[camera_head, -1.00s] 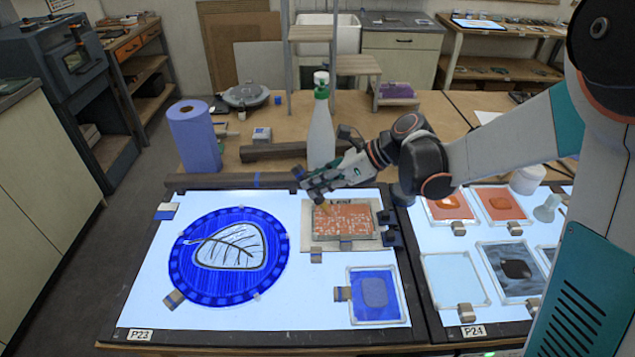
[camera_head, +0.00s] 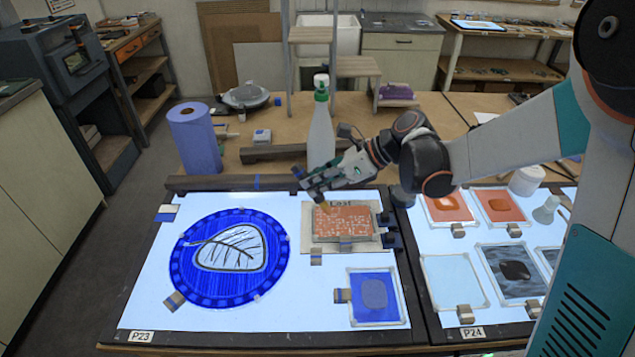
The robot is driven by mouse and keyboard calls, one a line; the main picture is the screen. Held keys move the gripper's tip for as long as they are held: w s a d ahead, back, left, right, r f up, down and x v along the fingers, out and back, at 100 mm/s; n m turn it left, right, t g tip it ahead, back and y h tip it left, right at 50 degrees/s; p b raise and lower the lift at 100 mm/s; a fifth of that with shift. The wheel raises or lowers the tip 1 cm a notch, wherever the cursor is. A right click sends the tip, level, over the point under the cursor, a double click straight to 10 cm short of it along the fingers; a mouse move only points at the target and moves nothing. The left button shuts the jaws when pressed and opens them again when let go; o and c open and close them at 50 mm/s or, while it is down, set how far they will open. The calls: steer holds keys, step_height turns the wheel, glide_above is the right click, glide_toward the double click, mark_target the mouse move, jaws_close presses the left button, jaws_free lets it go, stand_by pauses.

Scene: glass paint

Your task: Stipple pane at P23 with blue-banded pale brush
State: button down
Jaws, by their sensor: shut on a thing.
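My gripper (camera_head: 316,184) is shut on a brush (camera_head: 325,206). The brush's tan bristles point down at the back left part of an orange pane (camera_head: 348,224), touching it or just above; I cannot tell which. The brush's handle is mostly hidden by the gripper, and no blue band can be made out. The pane is orange with pale speckles and lies on a pale board on the light table (camera_head: 150,290) labelled P23 (camera_head: 140,336). A short word is marked along the board's back edge.
A round blue pane with a leaf (camera_head: 240,246) lies at left on the lit table, and a small blue pane (camera_head: 374,294) lies at front right. A green-capped bottle (camera_head: 321,135) stands behind my gripper. The P24 table at right holds several panes.

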steer(key=shift+r, duration=0.55)
steer(key=d, duration=0.7)
steer(key=shift+a+f, duration=0.1)
stand_by(0.4)
steer(key=shift+f+b, duration=0.65)
steer(key=shift+f, duration=0.1)
steer(key=shift+f+b, duration=0.3)
steer(key=shift+b, duration=0.05)
stand_by(0.9)
steer(key=shift+r, duration=0.15)
steer(key=shift+r+p, duration=0.75)
steer(key=shift+r, duration=0.2)
